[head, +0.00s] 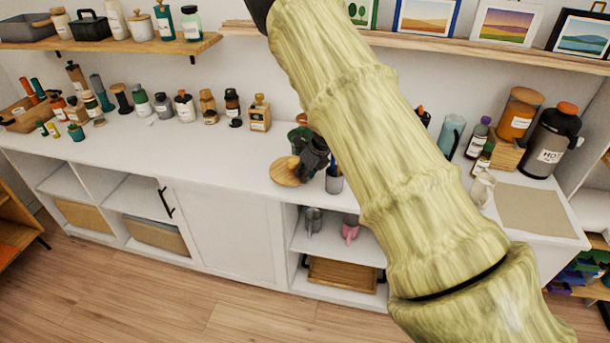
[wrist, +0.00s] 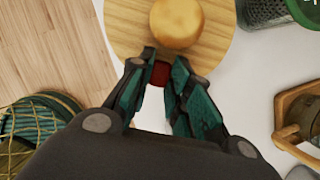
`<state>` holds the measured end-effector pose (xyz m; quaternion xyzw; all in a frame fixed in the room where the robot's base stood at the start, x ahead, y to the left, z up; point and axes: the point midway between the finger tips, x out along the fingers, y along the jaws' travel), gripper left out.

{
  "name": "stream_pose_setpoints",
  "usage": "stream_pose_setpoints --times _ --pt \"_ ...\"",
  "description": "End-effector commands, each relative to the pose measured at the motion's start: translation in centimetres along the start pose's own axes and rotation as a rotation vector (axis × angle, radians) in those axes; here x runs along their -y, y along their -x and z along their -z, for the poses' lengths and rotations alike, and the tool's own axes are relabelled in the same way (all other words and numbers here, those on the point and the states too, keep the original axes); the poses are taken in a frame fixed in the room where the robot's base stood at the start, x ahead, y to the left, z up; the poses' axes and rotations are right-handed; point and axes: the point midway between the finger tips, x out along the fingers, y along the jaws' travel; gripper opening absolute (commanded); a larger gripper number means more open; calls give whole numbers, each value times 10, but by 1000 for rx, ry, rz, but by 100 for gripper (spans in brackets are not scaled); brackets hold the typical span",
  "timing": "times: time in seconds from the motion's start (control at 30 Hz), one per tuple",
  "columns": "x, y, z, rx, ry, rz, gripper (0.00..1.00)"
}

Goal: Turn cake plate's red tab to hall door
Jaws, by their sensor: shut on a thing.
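The cake plate is a round light wood board (wrist: 122,18) in the wrist view, with a golden round knob or cake (wrist: 178,24) on it. The same plate (head: 284,176) shows on the white counter in the head view, partly behind my gripper. The red tab (wrist: 160,74) sits at the plate's rim, between my fingertips. My gripper (wrist: 160,64) is shut on the red tab, with a dark finger on each side of it. In the head view my gripper (head: 310,160) is at the plate's right side. I cannot pick out a hall door in either view.
A green-rimmed mesh container (wrist: 268,10) stands close right of the plate. A wooden-framed item (wrist: 298,125) is at lower right, and a woven green item (wrist: 35,130) at lower left. Bottles and jars (head: 185,106) line the counter's back. Bare counter (head: 215,150) lies left of the plate.

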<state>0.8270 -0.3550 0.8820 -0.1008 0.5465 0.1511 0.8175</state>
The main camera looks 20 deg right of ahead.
Motion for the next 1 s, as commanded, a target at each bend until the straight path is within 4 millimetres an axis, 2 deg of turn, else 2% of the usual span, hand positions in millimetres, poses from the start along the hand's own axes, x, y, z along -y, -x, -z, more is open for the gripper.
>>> stream_pose_setpoints --times 0.6,0.63,0.73,1.0 --pt "3 1 -1 2 20 -6 0" --pt "3 1 -1 2 20 -6 21" --pt "3 1 -1 1 20 -6 40" --pt "2 0 0 1 21 -8 41"
